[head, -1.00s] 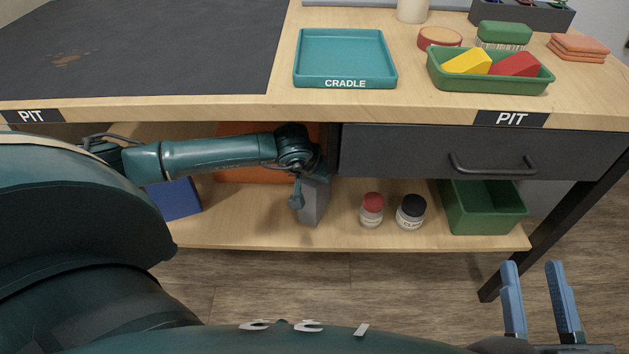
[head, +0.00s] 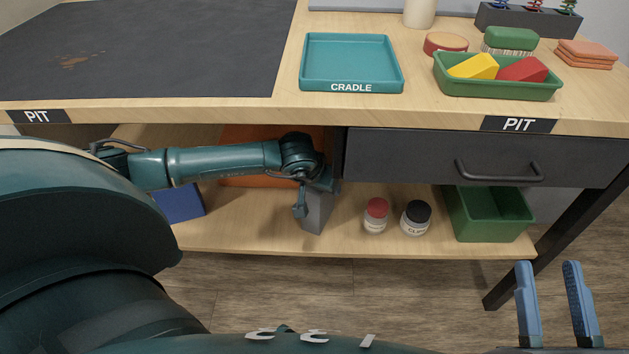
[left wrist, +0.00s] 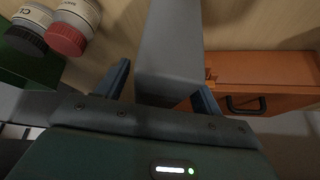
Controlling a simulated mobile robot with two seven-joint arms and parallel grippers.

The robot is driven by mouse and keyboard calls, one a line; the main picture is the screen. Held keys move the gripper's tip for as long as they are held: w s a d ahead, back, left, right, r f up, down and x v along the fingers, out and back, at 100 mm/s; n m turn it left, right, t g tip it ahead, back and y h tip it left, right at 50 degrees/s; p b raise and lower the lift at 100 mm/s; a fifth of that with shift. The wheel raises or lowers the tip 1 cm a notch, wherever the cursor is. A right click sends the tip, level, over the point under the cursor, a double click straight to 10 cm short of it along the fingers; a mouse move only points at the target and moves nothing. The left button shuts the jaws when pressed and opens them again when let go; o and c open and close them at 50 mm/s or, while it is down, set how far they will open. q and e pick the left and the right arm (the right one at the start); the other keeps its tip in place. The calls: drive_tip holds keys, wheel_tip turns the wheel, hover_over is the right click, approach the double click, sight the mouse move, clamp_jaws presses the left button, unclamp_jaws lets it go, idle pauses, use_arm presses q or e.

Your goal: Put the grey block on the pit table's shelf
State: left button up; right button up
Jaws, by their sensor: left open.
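The grey block (head: 319,212) stands upright on the pit table's lower wooden shelf (head: 345,242), near its middle. My left gripper (head: 310,195) is at the block, partly hiding it in the head view. In the left wrist view the grey block (left wrist: 168,45) lies between the two fingers of my left gripper (left wrist: 162,80), which are spread open on either side of it. Whether either finger touches the block cannot be told. My right gripper (head: 548,268) is open and empty at the lower right, in front of the table.
On the shelf are a red-capped jar (head: 376,215), a black-capped jar (head: 416,218), a green bin (head: 490,213), a blue box (head: 180,203) and an orange case (head: 245,180). A dark drawer (head: 400,155) hangs above. The tabletop carries a teal cradle tray (head: 350,87) and a green tray (head: 500,88).

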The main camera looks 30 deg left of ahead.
use_arm(q)
drive_tip(key=shift+s+r+p, duration=0.1)
drive_tip(key=shift+r+p, duration=0.2)
drive_tip(key=shift+r, duration=0.1)
drive_tip(key=shift+s+r+p, duration=0.25)
drive_tip(key=shift+r+p, duration=0.15)
drive_tip(key=shift+r, duration=0.15)
drive_tip(key=s+d+p, duration=0.1)
drive_tip(key=s+d, duration=0.1)
drive_tip(key=s, duration=0.9)
drive_tip(key=shift+s+f+p, duration=0.35)
drive_tip(key=shift+s, duration=0.05)
use_arm(e)
drive_tip(key=shift+s+f+m+g+h, duration=0.3)
drive_tip(key=shift+f+m+g+h, duration=0.15)
drive_tip(key=shift+f+h, duration=0.35)
drive_tip(key=shift+s+d, duration=0.1)
drive_tip(key=shift+d, duration=0.05)
